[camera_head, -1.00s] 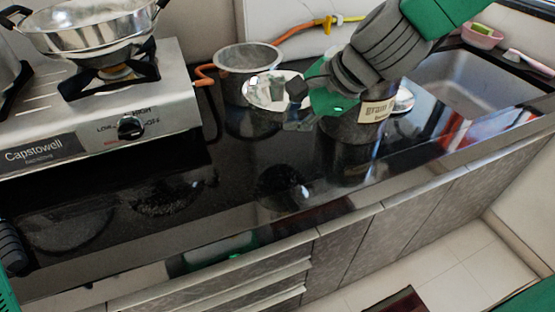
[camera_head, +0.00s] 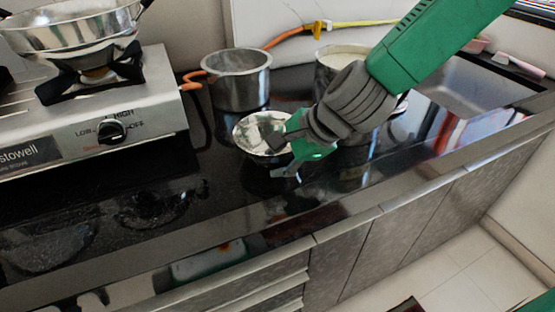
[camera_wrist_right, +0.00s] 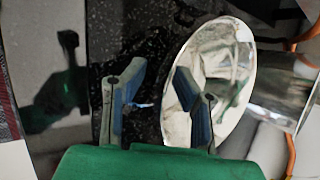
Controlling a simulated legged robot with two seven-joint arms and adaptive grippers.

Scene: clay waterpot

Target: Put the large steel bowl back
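A shiny steel bowl (camera_head: 257,133) is over the black counter, in front of the grey pot, its mouth turned up toward the head camera. Its lower side is partly hidden, and I cannot tell if it rests on the counter. My right gripper (camera_head: 288,153) is at its right side. In the right wrist view the bowl (camera_wrist_right: 222,70) looks tilted. The gripper (camera_wrist_right: 155,105) has its fingers apart, with the bowl's near rim between them and one finger over the bowl's inside. My left gripper is out of view.
A grey pot (camera_head: 236,83) stands behind the bowl, and a pale-topped pot (camera_head: 345,58) stands behind my right arm. A gas stove (camera_head: 165,85) with a steel pan (camera_head: 75,35) is at left. A sink (camera_head: 470,90) is at right. The front left counter is clear.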

